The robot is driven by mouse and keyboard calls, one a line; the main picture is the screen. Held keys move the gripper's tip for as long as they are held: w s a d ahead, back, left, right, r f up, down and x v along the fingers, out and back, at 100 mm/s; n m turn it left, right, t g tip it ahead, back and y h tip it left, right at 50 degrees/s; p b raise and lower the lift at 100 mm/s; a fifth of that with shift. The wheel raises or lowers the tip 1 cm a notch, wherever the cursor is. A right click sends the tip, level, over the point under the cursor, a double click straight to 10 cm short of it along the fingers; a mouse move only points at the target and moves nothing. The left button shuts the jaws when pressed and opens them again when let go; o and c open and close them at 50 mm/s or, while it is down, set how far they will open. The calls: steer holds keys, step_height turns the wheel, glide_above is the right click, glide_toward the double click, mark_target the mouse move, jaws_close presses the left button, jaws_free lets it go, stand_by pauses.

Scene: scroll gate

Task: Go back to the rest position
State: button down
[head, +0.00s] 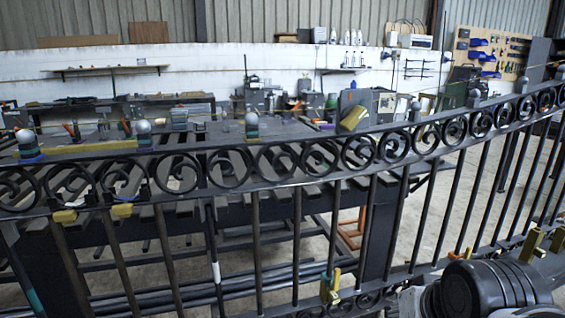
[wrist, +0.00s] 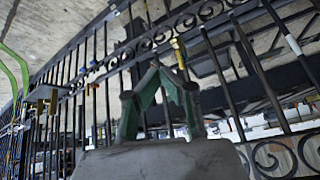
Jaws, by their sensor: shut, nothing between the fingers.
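My gripper (wrist: 157,70) shows in the wrist view, its greenish fingers brought together at the tips with nothing between them. It is in front of the dark iron scroll gate (wrist: 205,62), with bars and scrolls behind it. I cannot tell how far apart they are. In the head view the scroll gate (head: 300,188) spans the full width, with a row of scrolls between two rails and upright bars below. My dark arm (head: 490,290) shows at the lower right of the head view. My fingers are not visible there.
Yellow clamps (head: 330,287) sit on the gate's lower part, with others at the left and right. A dark workbench (head: 200,140) with tools stands behind the gate. A pegboard (head: 487,52) hangs at the back right. A green cable (wrist: 15,65) curves at the left of the wrist view.

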step_height(320, 180, up, 14)
steer(key=s+n+p, duration=0.1)
steer(key=p, duration=1.4)
steer(key=shift+s, duration=0.35)
